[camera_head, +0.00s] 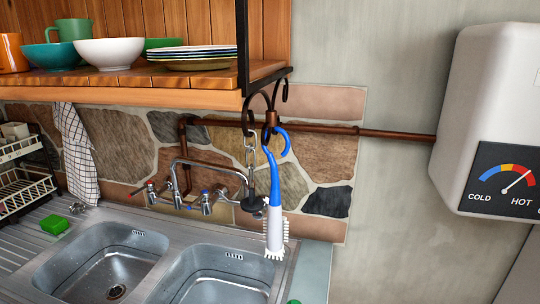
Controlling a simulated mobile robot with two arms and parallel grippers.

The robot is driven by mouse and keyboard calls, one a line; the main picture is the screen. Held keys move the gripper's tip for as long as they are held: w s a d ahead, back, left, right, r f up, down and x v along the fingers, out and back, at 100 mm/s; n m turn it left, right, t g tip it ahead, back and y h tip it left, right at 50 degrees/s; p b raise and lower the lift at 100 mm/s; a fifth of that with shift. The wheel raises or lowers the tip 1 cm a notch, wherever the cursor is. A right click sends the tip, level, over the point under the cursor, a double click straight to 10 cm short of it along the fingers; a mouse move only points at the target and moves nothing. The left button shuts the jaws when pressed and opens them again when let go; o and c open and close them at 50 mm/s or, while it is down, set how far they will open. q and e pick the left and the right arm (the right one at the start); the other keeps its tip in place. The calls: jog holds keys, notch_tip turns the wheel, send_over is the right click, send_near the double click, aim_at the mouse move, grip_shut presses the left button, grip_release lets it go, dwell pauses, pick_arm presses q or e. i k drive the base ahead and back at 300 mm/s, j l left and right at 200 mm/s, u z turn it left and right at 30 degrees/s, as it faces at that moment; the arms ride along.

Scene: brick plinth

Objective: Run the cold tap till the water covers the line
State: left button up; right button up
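A metal mixer tap (182,166) with an arched spout stands behind the double sink. Its handle with blue marks (206,203) is on the right, and a handle with red marks (150,192) is on the left. No running water can be made out. The left basin (75,262) shows its drain and looks empty. Neither of my grippers is in view.
A blue and white brush (275,215) hangs in front of the right basin's edge. A black plug (252,204) hangs on a chain beside the tap. A wooden shelf (150,97) with crockery overhangs the sink. A green sponge (55,224) lies left; a white heater (492,100) hangs right.

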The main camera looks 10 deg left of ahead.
aim_at(205, 195)
jog(key=j+z, duration=0.2)
jog(key=j, duration=0.55)
jog(key=j+z, duration=0.2)
jog(key=j, duration=0.55)
jog(key=k, duration=0.05)
